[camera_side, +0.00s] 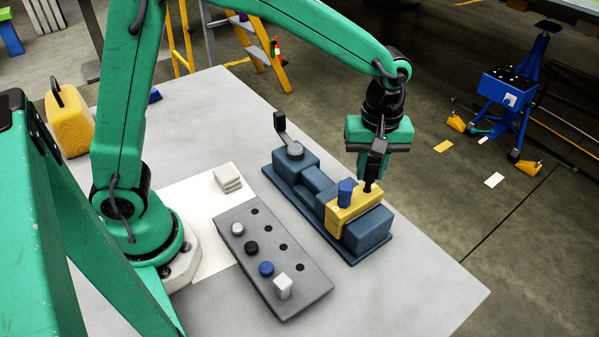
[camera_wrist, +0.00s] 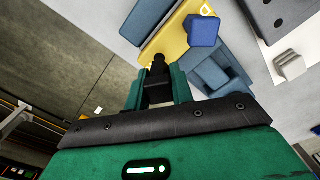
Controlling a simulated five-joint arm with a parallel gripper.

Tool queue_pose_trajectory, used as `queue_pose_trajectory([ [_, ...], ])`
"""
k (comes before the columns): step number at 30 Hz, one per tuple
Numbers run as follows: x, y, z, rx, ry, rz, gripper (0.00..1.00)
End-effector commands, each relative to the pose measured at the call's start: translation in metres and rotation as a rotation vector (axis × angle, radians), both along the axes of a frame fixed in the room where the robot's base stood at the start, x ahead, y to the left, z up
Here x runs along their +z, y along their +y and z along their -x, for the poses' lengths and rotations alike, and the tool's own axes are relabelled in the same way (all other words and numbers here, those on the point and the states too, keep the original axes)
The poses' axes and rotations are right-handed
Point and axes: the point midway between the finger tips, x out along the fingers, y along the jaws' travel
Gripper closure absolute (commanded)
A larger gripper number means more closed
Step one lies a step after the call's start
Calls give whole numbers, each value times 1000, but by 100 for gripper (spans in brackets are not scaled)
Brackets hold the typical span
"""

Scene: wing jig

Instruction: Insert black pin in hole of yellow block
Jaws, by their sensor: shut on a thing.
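My gripper (camera_side: 372,170) is shut on a black pin (camera_side: 367,187), pointing down over the yellow block (camera_side: 345,218). The pin's lower end meets the right part of the block's top; I cannot tell how deep it sits in a hole. A blue pin (camera_side: 345,193) stands upright in the same block, just left of the black pin. In the wrist view, the black pin (camera_wrist: 158,60) sticks out between the fingers of my gripper (camera_wrist: 158,82), against the edge of the yellow block (camera_wrist: 167,43). The blue pin (camera_wrist: 203,30) is beside it. The hole is hidden.
The yellow block sits across a blue-grey jig (camera_side: 368,232) with a clamp lever (camera_side: 281,126) at its far end. A grey rack (camera_side: 288,306) holds several pins and empty holes. The table's right front is clear.

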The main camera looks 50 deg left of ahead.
Motion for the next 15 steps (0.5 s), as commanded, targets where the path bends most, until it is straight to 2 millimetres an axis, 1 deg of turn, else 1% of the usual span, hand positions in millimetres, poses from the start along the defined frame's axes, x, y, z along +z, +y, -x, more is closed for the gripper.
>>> queue_pose_trajectory([
  [8,0,0,0,0,0,0,100],
  [15,-5,0,0,0,0,0,100],
])
